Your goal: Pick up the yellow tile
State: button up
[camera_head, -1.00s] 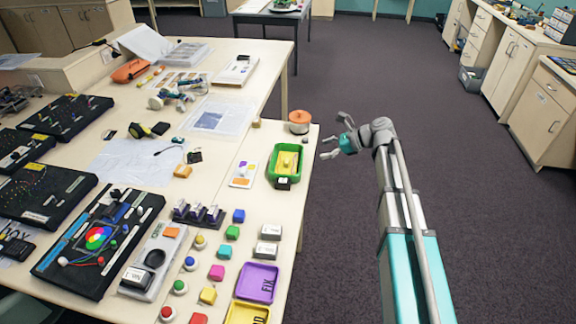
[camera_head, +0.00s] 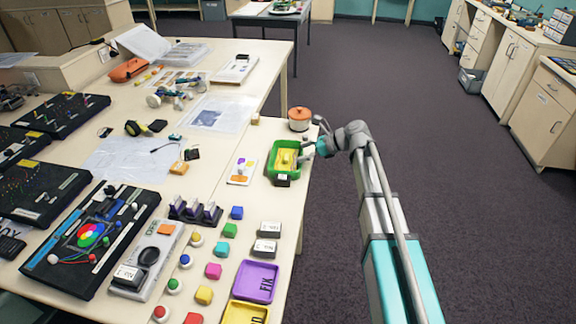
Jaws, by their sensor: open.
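A green tray (camera_head: 270,163) sits near the right edge of the table. A yellow piece (camera_head: 284,160) lies inside it; its exact shape is hard to make out, and it is the likeliest yellow tile. A small dark labelled block is at the tray's front. My gripper (camera_head: 308,147) is open at the tray's right side, with its lower finger close to or over the tray's right rim. I cannot tell whether it touches the tray or the yellow piece. Nothing shows between the fingers.
An orange-lidded round pot (camera_head: 299,118) stands just behind the gripper. A white card with coloured pieces (camera_head: 242,173) lies left of the tray. Coloured cubes, a purple tray (camera_head: 256,281) and a yellow tray (camera_head: 240,313) are nearer. Open floor (camera_head: 440,150) lies to the right.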

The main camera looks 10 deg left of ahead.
aim_at(289, 157)
jog(key=shift+a+f, duration=0.15)
jog(key=shift+a, duration=0.15)
jog(key=shift+f+b+x, duration=0.2)
jog(key=shift+b+x, duration=1.05)
jog(key=shift+x, duration=0.65)
jog(key=shift+s+a+f, duration=0.2)
jog(key=shift+a+f, duration=0.05)
jog(key=shift+a, duration=0.2)
grip_shut()
jog(key=shift+r, duration=0.2)
